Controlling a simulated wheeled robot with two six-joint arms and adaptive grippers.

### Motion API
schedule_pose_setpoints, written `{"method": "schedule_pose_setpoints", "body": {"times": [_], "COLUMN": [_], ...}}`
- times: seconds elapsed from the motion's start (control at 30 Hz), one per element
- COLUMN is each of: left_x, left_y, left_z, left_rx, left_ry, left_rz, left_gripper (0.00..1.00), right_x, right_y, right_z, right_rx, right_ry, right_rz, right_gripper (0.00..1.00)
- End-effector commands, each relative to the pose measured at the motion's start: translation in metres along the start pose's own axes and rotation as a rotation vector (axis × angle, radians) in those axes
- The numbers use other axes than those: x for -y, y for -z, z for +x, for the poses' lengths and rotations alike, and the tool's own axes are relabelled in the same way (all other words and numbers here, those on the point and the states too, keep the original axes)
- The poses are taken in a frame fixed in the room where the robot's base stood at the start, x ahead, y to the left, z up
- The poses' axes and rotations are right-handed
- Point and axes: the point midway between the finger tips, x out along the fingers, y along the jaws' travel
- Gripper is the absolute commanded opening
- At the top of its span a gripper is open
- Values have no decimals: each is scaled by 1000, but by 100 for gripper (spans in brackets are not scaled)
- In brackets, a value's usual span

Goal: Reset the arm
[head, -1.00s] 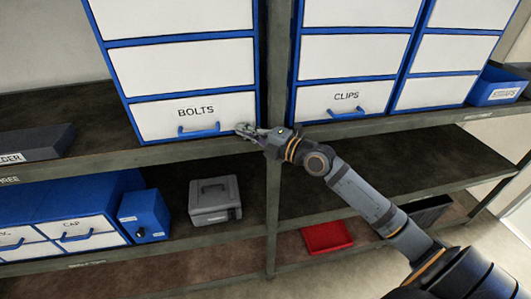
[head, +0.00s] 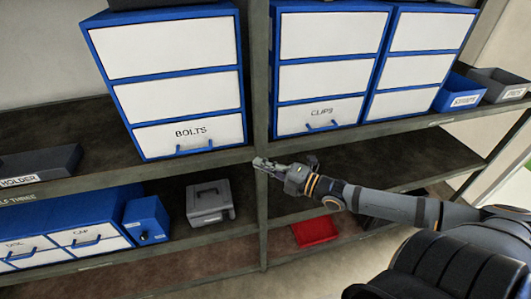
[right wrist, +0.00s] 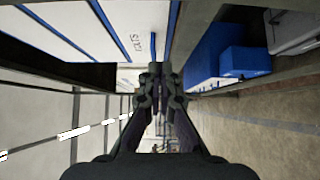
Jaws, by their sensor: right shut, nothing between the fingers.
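My right gripper (head: 266,165) is shut and empty in the head view. It is in front of the shelf upright, below and right of the BOLTS drawer (head: 190,134). That drawer is shut in its blue and white cabinet, and the gripper is apart from its blue handle. In the right wrist view the two dark fingers (right wrist: 160,75) are together at the centre, with the cabinet to the upper left. My right arm comes in from the right side of the head view. My left gripper is not in view.
The CLIPS drawer (head: 319,115) is shut, right of the upright (head: 261,100). On the lower shelf are a blue box (head: 146,220), a grey case (head: 209,202) and a red tray (head: 315,231). A blue bin (head: 459,93) and a grey bin (head: 499,84) stand at the far right.

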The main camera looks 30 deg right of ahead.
Motion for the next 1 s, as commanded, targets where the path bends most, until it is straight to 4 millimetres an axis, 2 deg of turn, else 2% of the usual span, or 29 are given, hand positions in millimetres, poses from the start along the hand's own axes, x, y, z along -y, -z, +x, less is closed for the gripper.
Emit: {"method": "schedule_pose_setpoints", "body": {"times": [0.03, 0.1, 0.47, 0.57, 0.67, 0.77, 0.8, 0.87, 0.9, 0.97, 1.0], "left_x": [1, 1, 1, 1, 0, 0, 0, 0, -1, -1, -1], "left_y": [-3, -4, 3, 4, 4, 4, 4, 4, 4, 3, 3], "left_z": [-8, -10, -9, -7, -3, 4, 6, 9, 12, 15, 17], "left_rx": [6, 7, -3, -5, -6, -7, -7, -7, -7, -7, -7], "left_ry": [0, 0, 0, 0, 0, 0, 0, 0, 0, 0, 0], "left_rz": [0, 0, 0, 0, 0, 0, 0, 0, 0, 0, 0], "left_gripper": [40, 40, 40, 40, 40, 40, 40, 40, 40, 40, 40], "right_x": [-3, -1, 1, 10, 45, 108, 137, 182, 213, 260, 291], "right_y": [0, 0, 0, -10, -44, -92, -110, -129, -138, -146, -146], "right_z": [-4, -7, -9, -11, -22, -48, -62, -86, -102, -128, -146], "right_rx": [0, 0, 0, 24, 113, 266, 333, 432, 498, 596, 660], "right_ry": [2, 2, -1, 11, 54, 126, 158, 204, 234, 278, 308], "right_rz": [0, 0, -1, 13, 75, 195, 255, 349, 414, 515, 583], "right_gripper": [0, 0, 0, 0, 0, 0, 0, 0, 0, 0, 0]}}
